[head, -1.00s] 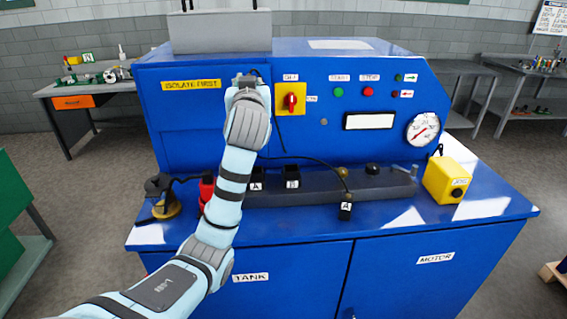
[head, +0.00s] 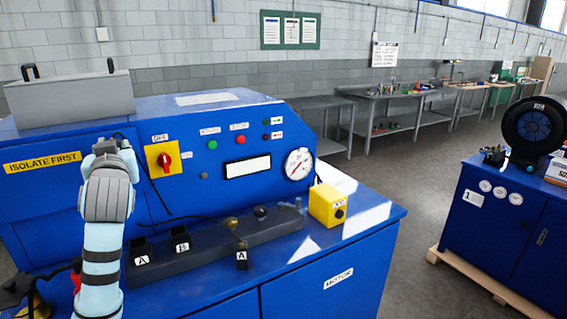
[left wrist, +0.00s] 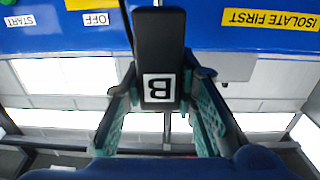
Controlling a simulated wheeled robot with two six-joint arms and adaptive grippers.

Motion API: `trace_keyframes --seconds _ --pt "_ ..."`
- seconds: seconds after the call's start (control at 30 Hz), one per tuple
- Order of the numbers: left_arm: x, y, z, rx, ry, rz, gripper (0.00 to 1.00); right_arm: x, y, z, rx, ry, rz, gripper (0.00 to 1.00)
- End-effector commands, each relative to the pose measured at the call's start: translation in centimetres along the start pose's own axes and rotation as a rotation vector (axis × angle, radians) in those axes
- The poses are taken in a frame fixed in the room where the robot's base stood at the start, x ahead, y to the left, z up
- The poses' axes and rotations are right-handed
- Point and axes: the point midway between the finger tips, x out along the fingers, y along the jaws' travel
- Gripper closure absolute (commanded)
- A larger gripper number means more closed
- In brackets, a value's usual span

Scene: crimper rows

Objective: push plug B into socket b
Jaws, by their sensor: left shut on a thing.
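Plug B (left wrist: 160,55) is a black block with a white B label, upside down in the left wrist view. My left gripper (left wrist: 165,95) is shut on it, with a finger on each side. In the head view the gripper (head: 106,146) is raised in front of the blue panel, left of the red switch; my wrist hides the plug there. The socket marked B (head: 181,243) is a black box on the grey block, lower and to the right of the gripper. The socket marked A (head: 141,256) stands left of it. My right gripper is out of view.
A plug marked A (head: 241,260) hangs on a black cable at the front of the grey block (head: 275,227). A yellow box (head: 327,205) stands at the right of the blue bench. A red switch on a yellow plate (head: 164,160) is close to the gripper.

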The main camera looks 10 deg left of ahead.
Motion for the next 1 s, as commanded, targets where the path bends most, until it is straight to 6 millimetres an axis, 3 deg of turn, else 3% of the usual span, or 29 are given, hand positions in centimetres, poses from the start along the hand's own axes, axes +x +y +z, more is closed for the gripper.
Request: trace_keyframes --seconds 0.23,0.3,0.37,0.47,0.63,0.77,1.0 --pt "-2.8 4.0 -6.0 -0.005 0.008 0.21 1.0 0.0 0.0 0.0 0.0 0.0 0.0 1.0" --pt "-4.7 5.6 -7.0 -0.002 0.007 0.309 1.0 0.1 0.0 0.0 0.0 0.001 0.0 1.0" --pt "-6.7 6.9 -6.5 0.002 0.005 0.403 1.0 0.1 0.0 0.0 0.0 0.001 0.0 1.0" --pt "-10.1 8.6 -4.3 0.006 0.0 0.548 1.0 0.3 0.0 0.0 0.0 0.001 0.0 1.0" --pt "-16.1 10.3 1.5 0.012 -0.006 0.776 1.0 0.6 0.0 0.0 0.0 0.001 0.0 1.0" --pt "-20.3 10.6 6.1 0.011 -0.011 0.915 1.0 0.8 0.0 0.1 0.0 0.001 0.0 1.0" --pt "-25.2 10.0 15.5 -0.01 -0.004 1.11 1.0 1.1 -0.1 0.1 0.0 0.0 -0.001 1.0"
